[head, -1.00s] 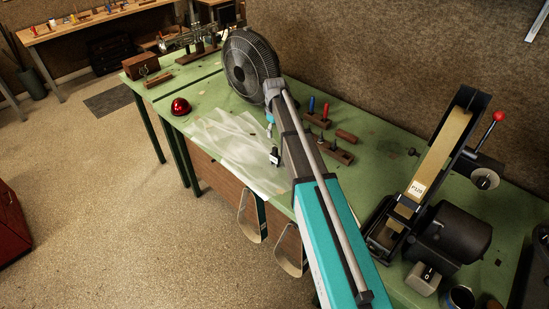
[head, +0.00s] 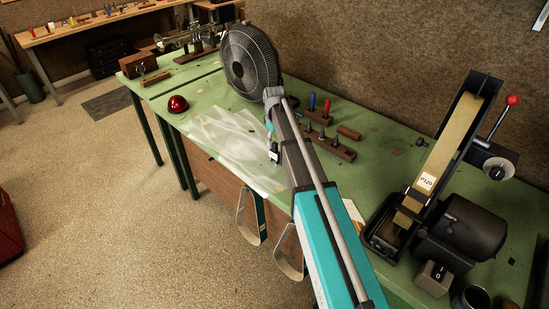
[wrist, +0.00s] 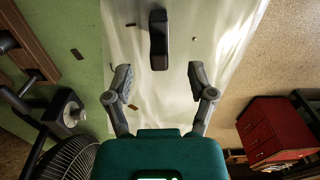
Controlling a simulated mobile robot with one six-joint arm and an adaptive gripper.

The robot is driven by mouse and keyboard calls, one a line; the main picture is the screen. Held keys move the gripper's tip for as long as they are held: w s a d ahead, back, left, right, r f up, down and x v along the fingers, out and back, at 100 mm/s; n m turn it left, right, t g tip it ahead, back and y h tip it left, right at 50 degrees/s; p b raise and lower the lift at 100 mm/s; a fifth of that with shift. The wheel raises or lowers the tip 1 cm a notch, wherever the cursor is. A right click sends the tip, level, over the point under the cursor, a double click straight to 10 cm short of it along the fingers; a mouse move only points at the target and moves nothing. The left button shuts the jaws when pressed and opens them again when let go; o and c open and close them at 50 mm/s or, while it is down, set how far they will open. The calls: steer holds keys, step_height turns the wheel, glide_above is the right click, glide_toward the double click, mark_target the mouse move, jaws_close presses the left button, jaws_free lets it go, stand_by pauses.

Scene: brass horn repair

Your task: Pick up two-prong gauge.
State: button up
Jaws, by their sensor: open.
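A dark, elongated block (wrist: 158,42), likely the two-prong gauge, lies on the pale translucent sheet (wrist: 125,40) in the wrist view; I cannot make out its prongs. A small dark piece with a light face, likely the same thing, shows beside my arm in the head view (head: 274,155). My gripper (wrist: 159,82) is open and empty, its two grey fingers wide apart. In the wrist view the block is beyond the fingertips, roughly centred between their lines. In the head view my arm hides part of the gripper and the sheet.
The green bench (head: 385,145) carries a large round fan (head: 250,62), a red dome (head: 177,104) and wooden blocks with pegs (head: 330,146). A belt sander (head: 440,170) stands at the right. The sheet (head: 225,140) is mostly clear left of my arm.

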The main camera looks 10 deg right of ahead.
mark_target(275, 151)
steer(key=shift+f+b, duration=0.55)
steer(key=shift+f, duration=0.25)
steer(key=shift+f+b, duration=2.55)
steer(key=shift+f, duration=0.05)
jaws_close()
